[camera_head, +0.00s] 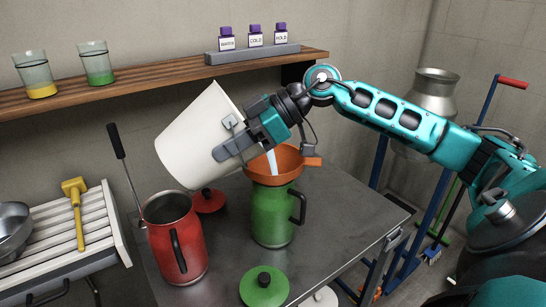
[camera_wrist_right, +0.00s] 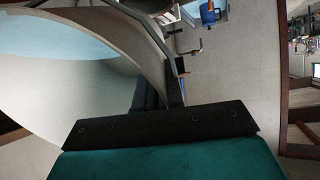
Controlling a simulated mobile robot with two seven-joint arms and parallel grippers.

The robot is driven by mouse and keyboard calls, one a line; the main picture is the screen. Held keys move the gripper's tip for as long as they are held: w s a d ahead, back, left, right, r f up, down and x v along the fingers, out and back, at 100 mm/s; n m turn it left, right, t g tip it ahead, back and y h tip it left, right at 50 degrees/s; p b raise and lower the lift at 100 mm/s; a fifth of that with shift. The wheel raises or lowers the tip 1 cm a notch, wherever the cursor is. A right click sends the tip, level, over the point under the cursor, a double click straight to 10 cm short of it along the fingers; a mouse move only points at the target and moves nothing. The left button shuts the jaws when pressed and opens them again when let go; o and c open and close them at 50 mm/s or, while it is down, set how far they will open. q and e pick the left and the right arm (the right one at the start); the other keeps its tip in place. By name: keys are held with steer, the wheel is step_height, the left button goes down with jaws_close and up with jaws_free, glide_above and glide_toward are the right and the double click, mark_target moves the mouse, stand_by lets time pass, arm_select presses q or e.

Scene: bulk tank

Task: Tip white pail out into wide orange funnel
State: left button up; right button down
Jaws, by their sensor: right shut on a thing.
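The white pail (camera_head: 195,140) is held tilted in the air above the table, left of the wide orange funnel (camera_head: 290,166). My right gripper (camera_head: 228,145) is shut on the pail at its side fitting. The pail also fills the left of the right wrist view (camera_wrist_right: 90,85). A thin pale stream (camera_head: 272,162) runs down below the gripper into the funnel's mouth. Where it leaves the pail is hidden behind the gripper. The funnel sits in the top of the green can (camera_head: 271,215). My left gripper is not in view.
A red can (camera_head: 176,245) with a long-handled tool stands left of the green can. A red lid (camera_head: 209,201) and green lid (camera_head: 264,287) lie on the metal table (camera_head: 345,225). A wooden shelf (camera_head: 150,86) holds glasses and bottles behind. A slatted rack (camera_head: 60,235) stands left.

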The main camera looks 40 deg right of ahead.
steer(key=shift+d+y, duration=0.1)
steer(key=shift+y, duration=0.2)
stand_by(0.8)
steer(key=shift+s+d+r+t+y+b, duration=0.15)
steer(key=shift+d+r+t+y+b, duration=0.1)
steer(key=shift+r+t+y+b, duration=0.2)
stand_by(1.1)
steer(key=shift+d+b, duration=0.1)
steer(key=shift+b, duration=0.55)
steer(key=shift+b, duration=0.3)
steer(key=shift+d+r+y+b, duration=0.1)
steer(key=shift+y+b, duration=0.15)
steer(key=shift+b, duration=0.1)
